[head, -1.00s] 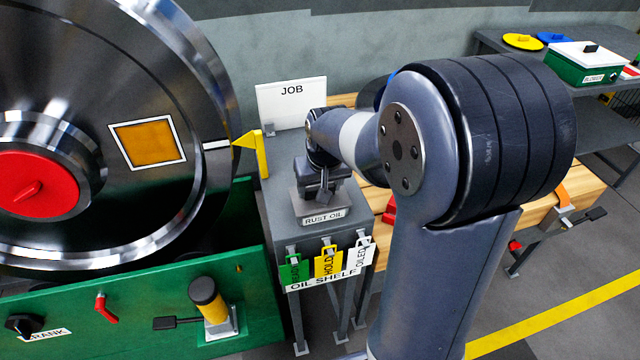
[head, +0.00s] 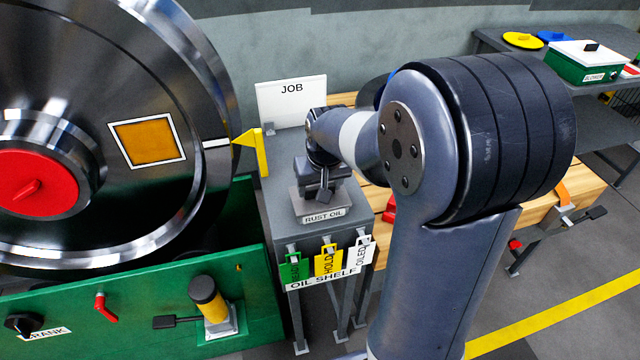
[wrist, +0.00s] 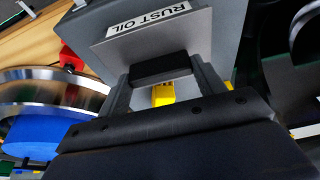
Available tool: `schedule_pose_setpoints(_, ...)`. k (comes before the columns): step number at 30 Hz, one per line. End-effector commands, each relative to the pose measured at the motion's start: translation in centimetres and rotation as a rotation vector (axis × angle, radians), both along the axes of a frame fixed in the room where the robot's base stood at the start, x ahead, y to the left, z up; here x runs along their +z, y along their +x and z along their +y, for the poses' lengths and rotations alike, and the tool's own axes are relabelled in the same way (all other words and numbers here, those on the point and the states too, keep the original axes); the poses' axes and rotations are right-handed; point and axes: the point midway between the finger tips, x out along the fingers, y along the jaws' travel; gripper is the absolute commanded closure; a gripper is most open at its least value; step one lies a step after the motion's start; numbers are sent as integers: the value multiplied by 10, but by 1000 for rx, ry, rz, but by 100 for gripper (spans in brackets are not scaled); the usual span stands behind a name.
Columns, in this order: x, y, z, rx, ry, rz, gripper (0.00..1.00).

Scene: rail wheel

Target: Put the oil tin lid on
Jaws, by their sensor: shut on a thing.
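The grey oil tin (head: 320,214), labelled RUST OIL, stands on the grey oil shelf below my gripper (head: 322,190). In the wrist view, my gripper (wrist: 164,82) is shut on a black block-like handle (wrist: 162,68), with one finger at each end of it. The handle is in front of a flat pale grey plate (wrist: 172,44), which looks like the lid, by the RUST OIL label. I cannot tell whether the lid rests on the tin or is just above it. My gripper hides much of the tin's top in the head view.
A large steel wheel (head: 75,100) and a yellow pointer (head: 262,152) are close on the left. A JOB board (head: 291,101) stands behind the shelf (head: 265,205). Several tags hang at its front, including a yellow one (head: 328,262). A wooden bench (head: 560,175) is to the right.

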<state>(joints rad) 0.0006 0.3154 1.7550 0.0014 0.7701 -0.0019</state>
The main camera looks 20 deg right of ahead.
Motion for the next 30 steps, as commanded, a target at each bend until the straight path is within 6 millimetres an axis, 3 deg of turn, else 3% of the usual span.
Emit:
schedule_pose_setpoints(12, 0, 0, 0, 0, 0, 0, 59)
schedule_pose_setpoints(13, 0, 0, 0, 0, 0, 0, 34)
schedule_pose_setpoints(21, 0, 0, 0, 0, 0, 0, 12)
schedule_pose_setpoints(30, 2, 0, 0, 0, 0, -1, 10)
